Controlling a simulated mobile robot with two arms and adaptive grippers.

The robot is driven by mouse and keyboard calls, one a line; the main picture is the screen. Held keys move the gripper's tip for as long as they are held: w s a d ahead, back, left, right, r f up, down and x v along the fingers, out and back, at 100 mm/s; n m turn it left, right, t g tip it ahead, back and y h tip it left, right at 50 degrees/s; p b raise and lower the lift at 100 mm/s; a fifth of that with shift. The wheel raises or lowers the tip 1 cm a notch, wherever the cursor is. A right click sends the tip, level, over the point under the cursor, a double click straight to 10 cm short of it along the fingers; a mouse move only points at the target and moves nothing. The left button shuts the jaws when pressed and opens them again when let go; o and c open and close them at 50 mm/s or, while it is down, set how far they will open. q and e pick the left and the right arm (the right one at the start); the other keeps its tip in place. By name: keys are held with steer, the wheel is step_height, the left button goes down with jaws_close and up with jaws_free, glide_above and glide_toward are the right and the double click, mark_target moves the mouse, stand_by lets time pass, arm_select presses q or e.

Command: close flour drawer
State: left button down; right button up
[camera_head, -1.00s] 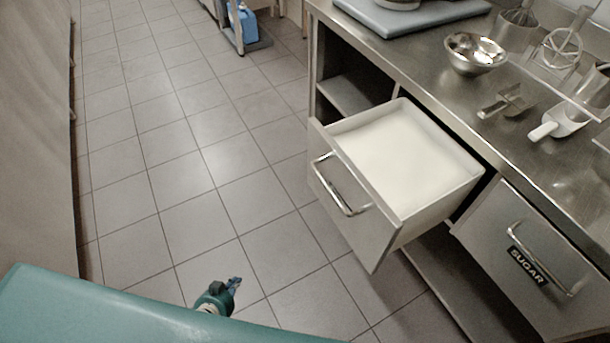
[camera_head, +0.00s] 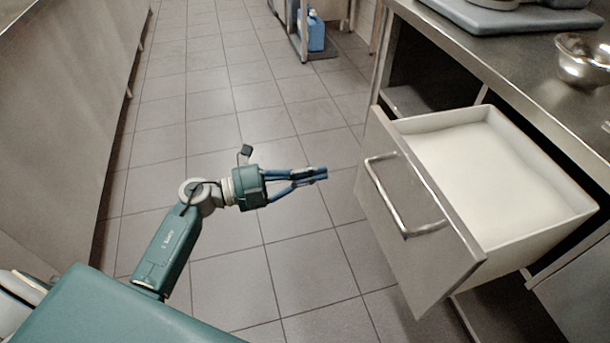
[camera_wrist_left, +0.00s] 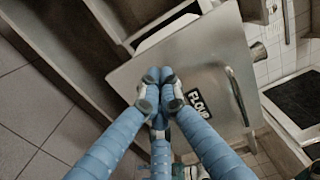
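The flour drawer (camera_head: 420,205) stands pulled out from the counter in the head view, with white flour (camera_head: 480,170) in its bin and a metal bar handle (camera_head: 402,205) on its front. My left gripper (camera_head: 322,174) is to the left of the drawer front, with its blue fingers together, empty, and a gap between them and the front. In the left wrist view the fingertips (camera_wrist_left: 159,78) meet in front of the drawer front (camera_wrist_left: 190,60), which carries a FLOUR label (camera_wrist_left: 198,103) and the handle (camera_wrist_left: 237,95). My right gripper is not in view.
The steel counter (camera_head: 500,60) runs above the drawer and holds a metal bowl (camera_head: 583,62) and a grey board (camera_head: 515,15). Tiled floor (camera_head: 300,245) lies clear between the drawer and a long cabinet (camera_head: 65,110) on the left. A blue container (camera_head: 312,32) stands at the back.

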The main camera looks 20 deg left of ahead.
arm_select(q)
steer(key=x, duration=0.8)
steer(key=shift+w+d, duration=0.25)
steer(key=shift+d, duration=0.05)
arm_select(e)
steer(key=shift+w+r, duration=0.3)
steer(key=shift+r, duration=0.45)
